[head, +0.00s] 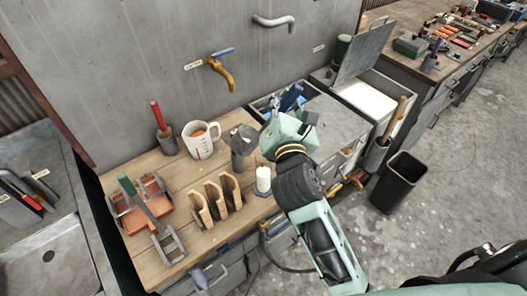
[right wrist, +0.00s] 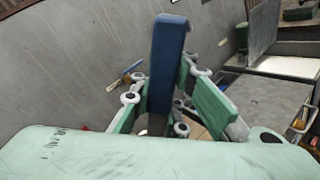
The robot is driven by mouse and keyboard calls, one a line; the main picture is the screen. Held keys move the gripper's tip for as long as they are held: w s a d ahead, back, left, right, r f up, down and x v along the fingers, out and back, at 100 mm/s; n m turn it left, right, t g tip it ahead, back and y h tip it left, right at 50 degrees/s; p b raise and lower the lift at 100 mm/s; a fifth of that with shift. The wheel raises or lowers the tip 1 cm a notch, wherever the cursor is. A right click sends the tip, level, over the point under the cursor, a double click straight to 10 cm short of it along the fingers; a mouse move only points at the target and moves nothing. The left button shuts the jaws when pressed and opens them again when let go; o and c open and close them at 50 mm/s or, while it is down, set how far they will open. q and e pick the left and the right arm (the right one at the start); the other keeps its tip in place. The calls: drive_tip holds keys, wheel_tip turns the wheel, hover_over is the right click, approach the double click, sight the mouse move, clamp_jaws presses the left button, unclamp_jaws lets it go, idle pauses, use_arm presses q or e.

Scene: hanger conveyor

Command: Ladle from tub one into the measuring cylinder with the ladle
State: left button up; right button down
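My right gripper (head: 289,106) is above the right part of the wooden bench. In the right wrist view its fingers (right wrist: 165,100) close on both sides of an upright blue handle (right wrist: 168,60), which looks like the ladle's. The handle's top shows in the head view (head: 291,97); its lower end and any bowl are hidden. A white jug with markings and orange contents (head: 198,147) stands left of the gripper. A grey pot (head: 242,146) stands between them, apart from the jug. I cannot tell which vessel is tub one or the measuring cylinder. My left gripper is not in view.
A white cylinder (head: 263,180), a wooden rack (head: 217,201) and a red tray with a green-handled tool (head: 130,215) are on the bench. A red-handled tool stands in a grey holder (head: 166,140). A black bin (head: 399,183) stands right.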

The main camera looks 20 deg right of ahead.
drive_tip(key=shift+s+d+f+m, duration=0.1)
drive_tip(key=shift+d+f+m, duration=0.1)
drive_tip(key=shift+d+m, duration=0.25)
idle(0.5)
drive_tip(key=shift+d+f+b, duration=0.15)
drive_tip(key=shift+b, duration=0.2)
drive_tip(key=shift+s+d+f+m, duration=0.1)
drive_tip(key=shift+d+m, duration=0.15)
drive_tip(key=shift+d+f, duration=0.15)
idle(0.4)
drive_tip(key=shift+s+d+f+m+b, duration=0.1)
drive_tip(key=shift+d+m+b, duration=0.05)
drive_tip(key=shift+m+b, duration=0.15)
drive_tip(key=shift+d+f, duration=0.15)
drive_tip(key=shift+f, duration=0.05)
drive_tip(key=shift+d+f+m, duration=0.1)
drive_tip(key=shift+d+m, duration=0.1)
drive_tip(key=shift+m, duration=0.1)
drive_tip(key=shift+s+d+f+m+b, duration=0.15)
drive_tip(key=shift+d+f+m+b, duration=0.3)
drive_tip(key=shift+b, duration=0.2)
idle(0.7)
